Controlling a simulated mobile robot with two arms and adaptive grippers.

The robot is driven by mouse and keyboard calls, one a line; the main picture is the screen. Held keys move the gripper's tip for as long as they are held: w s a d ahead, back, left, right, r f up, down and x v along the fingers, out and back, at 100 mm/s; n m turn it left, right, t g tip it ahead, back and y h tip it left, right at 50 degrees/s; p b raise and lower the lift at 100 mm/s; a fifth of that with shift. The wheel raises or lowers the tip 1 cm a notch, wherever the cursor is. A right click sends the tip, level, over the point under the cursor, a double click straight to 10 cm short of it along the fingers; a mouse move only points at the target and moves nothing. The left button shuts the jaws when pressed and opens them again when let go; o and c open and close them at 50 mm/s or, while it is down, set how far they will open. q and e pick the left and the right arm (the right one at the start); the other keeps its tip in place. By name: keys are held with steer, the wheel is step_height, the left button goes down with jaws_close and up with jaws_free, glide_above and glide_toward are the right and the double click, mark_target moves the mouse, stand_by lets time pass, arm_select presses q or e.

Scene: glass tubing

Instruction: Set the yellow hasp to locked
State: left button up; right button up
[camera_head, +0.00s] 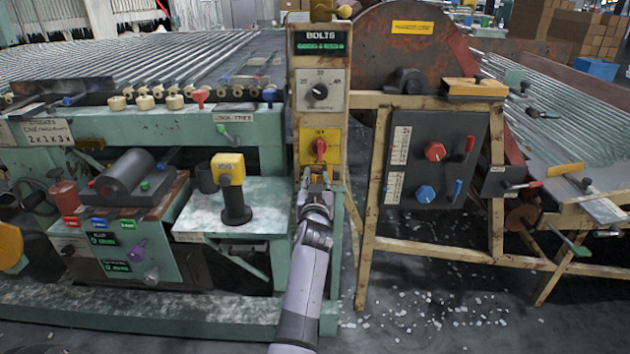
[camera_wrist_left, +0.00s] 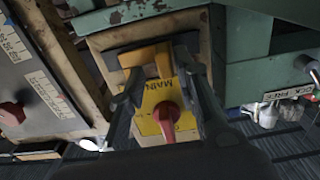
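The yellow hasp (camera_wrist_left: 158,62) shows in the left wrist view as a yellow piece at the far edge of a yellow plate (camera_wrist_left: 150,98) marked MAIN, which carries a red rotary switch (camera_wrist_left: 166,115). In the head view the plate (camera_head: 310,152) and red switch (camera_head: 320,148) sit on the cream post, and my gripper largely hides the hasp. My left gripper (camera_head: 317,182) is just below the plate. In the wrist view its fingers (camera_wrist_left: 158,80) are spread, one on each side of the hasp; I cannot tell whether they touch it. My right gripper is not in view.
Above the plate is a grey dial panel (camera_head: 320,92) under a BOLTS display (camera_head: 320,43). A dark control panel (camera_head: 432,165) with red and blue knobs is at the right. A green bench with a yellow-topped device (camera_head: 228,170) is at the left.

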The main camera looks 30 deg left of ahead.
arm_select(q)
steer(key=shift+a, duration=0.1)
steer(key=shift+s+r, duration=0.1)
steer(key=shift+r, duration=0.1)
step_height(320, 180, up, 10)
steer(key=shift+f, duration=0.15)
steer(key=shift+f, duration=0.1)
stand_by(0.7)
